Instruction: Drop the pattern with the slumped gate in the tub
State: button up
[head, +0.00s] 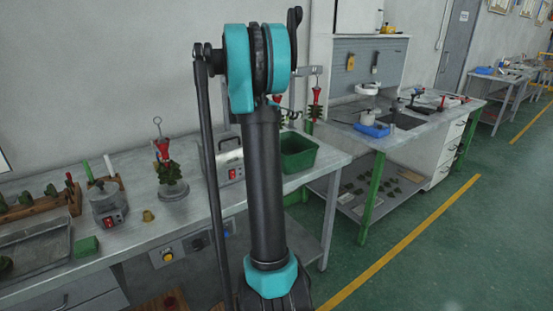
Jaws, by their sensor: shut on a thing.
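My arm rises through the middle of the head view, and my gripper is hidden behind it or out of frame. Whatever it may hold does not show. A green open tub (300,153) stands at the right end of the near bench, partly behind my arm. Small green wax patterns (51,190) stand in a wooden rack (28,211) at the far left. The shape of their gates is too small to tell, so I cannot pick out a slumped one.
A wax tree with a red cup (163,150) stands on a round base. Left of it are a grey pot (109,207), a green block (87,246) and a metal tray (35,247). Another red-topped tree (316,95) hangs behind the tub.

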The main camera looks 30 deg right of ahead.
jog(key=shift+w+a+f, duration=0.1)
jog(key=shift+a+f, duration=0.05)
jog(key=shift+f, duration=2.8)
jog(key=o, duration=1.1)
jog(key=v, duration=1.2)
jog(key=shift+f, duration=0.1)
